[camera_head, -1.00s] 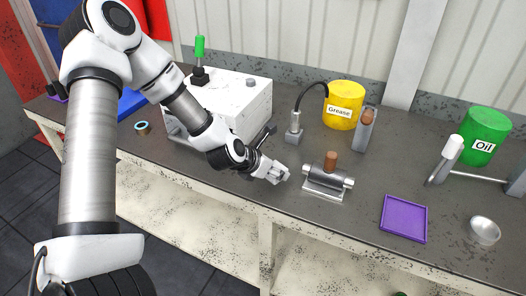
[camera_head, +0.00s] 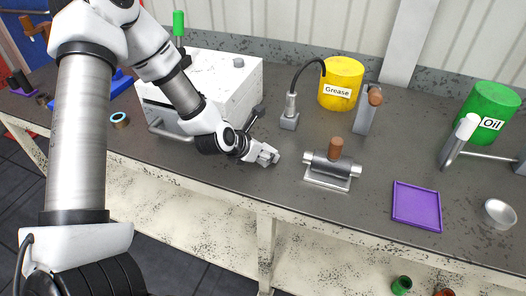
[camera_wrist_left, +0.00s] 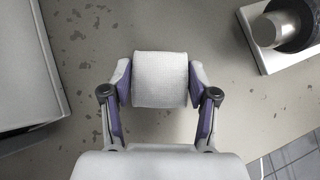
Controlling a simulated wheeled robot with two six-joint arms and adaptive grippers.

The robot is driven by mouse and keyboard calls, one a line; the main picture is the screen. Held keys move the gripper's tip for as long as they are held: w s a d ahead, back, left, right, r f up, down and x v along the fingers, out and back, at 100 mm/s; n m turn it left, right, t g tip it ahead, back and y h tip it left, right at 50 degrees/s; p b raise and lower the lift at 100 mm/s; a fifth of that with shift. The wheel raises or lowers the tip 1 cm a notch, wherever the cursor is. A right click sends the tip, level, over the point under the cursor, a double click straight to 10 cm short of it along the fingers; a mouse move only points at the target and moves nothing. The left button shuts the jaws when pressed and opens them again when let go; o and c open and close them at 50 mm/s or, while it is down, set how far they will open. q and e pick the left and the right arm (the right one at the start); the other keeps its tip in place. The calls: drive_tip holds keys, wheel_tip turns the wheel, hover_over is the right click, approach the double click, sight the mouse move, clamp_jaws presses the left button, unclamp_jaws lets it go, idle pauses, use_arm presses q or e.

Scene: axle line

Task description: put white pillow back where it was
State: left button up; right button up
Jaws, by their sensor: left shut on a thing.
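My left gripper (camera_head: 264,155) is over the grey bench, left of a silver fixture. It is shut on the white pillow (camera_wrist_left: 160,79), a pale textured block between the purple-padded fingers (camera_wrist_left: 158,88) in the left wrist view. In the head view the gripper mostly hides the pillow. I cannot tell whether the pillow touches the bench. The fixture (camera_head: 328,179) has a flat base, a dark round housing with a silver shaft, and a brown knob on top. It also shows in the left wrist view (camera_wrist_left: 262,33), apart from the pillow. My right gripper is not in view.
A white machine box (camera_head: 215,80) stands behind my left arm. A grease nozzle stand (camera_head: 289,121), yellow Grease can (camera_head: 340,84) and grey brown-tipped tool (camera_head: 364,112) stand behind. A purple tray (camera_head: 417,206), metal bowl (camera_head: 498,214) and green Oil can (camera_head: 489,112) are right.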

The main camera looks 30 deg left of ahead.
use_arm(q)
drive_tip(key=o, duration=1)
drive_tip(key=shift+w+a+f, duration=0.1)
drive_tip(key=shift+a+f, duration=0.05)
drive_tip(key=shift+r+p, duration=0.4)
drive_tip(key=shift+p, duration=0.1)
drive_tip(key=p+v, duration=0.5)
drive_tip(key=v, duration=0.6)
drive_tip(key=shift+s+r, duration=0.15)
drive_tip(key=shift+s, duration=0.3)
